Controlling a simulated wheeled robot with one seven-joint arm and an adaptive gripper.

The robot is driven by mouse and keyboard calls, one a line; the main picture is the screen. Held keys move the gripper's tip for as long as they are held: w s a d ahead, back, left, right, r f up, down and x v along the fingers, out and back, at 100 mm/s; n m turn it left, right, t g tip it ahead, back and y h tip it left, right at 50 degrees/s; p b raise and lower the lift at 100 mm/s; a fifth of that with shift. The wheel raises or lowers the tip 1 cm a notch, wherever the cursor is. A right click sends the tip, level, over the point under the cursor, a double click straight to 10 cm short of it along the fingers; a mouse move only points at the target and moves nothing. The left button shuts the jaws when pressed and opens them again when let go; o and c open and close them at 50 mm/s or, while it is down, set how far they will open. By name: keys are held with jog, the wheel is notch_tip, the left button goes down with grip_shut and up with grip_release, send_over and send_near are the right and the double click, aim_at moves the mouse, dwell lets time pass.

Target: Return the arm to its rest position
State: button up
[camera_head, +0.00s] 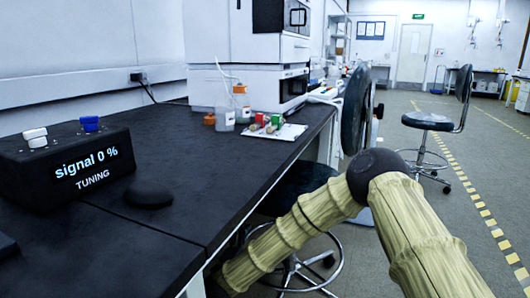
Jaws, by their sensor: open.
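My arm shows at the lower right of the head view as two pale ribbed links joined by a dark rounded joint. One link runs down to the left, beside the front edge of the bench (200,222), and the other runs down to the right out of the picture. My gripper is not in view. I cannot see what it is near.
A black tuning box (45,165) reading "signal 0 %" stands on the bench at left, beside a dark round knob (149,194). Chromatography stacks (250,85) stand behind, with bottles and a vial tray (290,131). A stool (300,190) is behind my arm; another stool (427,122) stands farther right.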

jog(key=s+d+f+n+g+y+p, duration=0.25)
jog(key=s+d+f+n, duration=0.3)
jog(key=s+f, duration=0.5)
jog(key=s+d+f+n+g+y+p, duration=0.2)
jog(key=s+d+f+n+g+y, duration=0.25)
jog(key=s+f+n, duration=0.45)
jog(key=s+d+f+n+g+h+p, duration=0.1)
jog(key=s+d+g, duration=0.2)
jog(key=s+d, duration=0.55)
jog(key=s+d+f+n+g+p, duration=0.1)
jog(key=s+d+g, duration=0.25)
jog(key=s, duration=1.05)
jog(key=s+d+f+n+g+h+p, duration=0.1)
jog(key=s+d+f+n+g+p, duration=0.15)
jog(key=s+d, duration=0.65)
notch_tip(320, 180, up, 38)
jog(key=s+a+p, duration=0.1)
jog(key=a+p, duration=0.1)
jog(key=p, duration=3.4)
jog(key=shift+s+a+m, duration=0.15)
jog(key=shift+s+m, duration=0.05)
jog(key=shift+m, duration=0.2)
jog(key=shift+c, duration=0.3)
